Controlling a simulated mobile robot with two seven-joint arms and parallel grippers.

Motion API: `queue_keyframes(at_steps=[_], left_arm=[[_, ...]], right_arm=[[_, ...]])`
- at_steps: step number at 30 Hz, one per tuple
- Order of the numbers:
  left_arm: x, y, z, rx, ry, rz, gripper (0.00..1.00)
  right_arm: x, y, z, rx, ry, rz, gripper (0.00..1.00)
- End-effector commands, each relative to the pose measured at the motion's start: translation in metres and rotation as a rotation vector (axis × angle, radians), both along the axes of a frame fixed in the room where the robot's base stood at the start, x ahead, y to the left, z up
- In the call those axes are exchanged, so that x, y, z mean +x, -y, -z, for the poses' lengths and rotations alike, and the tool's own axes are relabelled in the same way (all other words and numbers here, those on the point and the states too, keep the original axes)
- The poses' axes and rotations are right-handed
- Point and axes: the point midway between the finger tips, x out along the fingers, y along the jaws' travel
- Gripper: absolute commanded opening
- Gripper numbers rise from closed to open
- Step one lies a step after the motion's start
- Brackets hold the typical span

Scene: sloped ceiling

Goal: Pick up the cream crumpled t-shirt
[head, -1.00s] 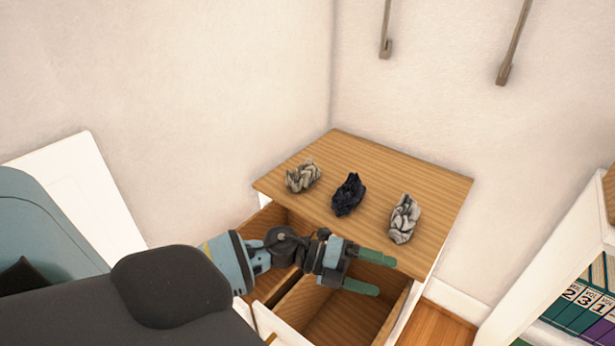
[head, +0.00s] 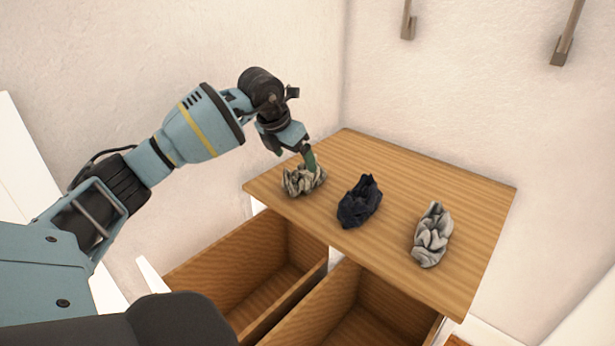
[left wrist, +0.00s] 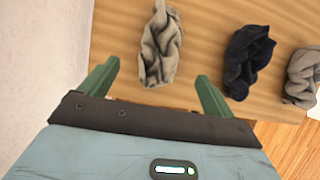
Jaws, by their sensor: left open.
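The cream crumpled t-shirt (head: 301,182) lies at the left end of the wooden top (head: 452,262), close to its edge. In the left wrist view the t-shirt (left wrist: 160,45) sits ahead of and between the two green fingers. My left gripper (head: 297,160) is open and empty, pointing down over the t-shirt. One fingertip overlaps the t-shirt's far edge in the head view; I cannot tell whether it touches. The left wrist view shows the left gripper (left wrist: 158,72) with its fingers wide apart. My right gripper is not in view.
A dark navy crumpled cloth (head: 359,202) lies right of the t-shirt, and a light grey one (head: 432,236) lies farther right. Two open, empty wooden drawers (head: 250,270) stick out below the top. Walls stand behind and to the left.

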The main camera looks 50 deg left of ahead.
Motion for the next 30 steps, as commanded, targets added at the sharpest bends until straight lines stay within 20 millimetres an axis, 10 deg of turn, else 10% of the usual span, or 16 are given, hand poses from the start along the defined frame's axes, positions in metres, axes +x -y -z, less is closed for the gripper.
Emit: queue_keyframes(at_steps=[30], left_arm=[[0.035, -0.002, 0.065, 0.001, -0.003, -0.002, 0.89]], right_arm=[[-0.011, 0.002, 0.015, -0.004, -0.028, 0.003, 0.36]])
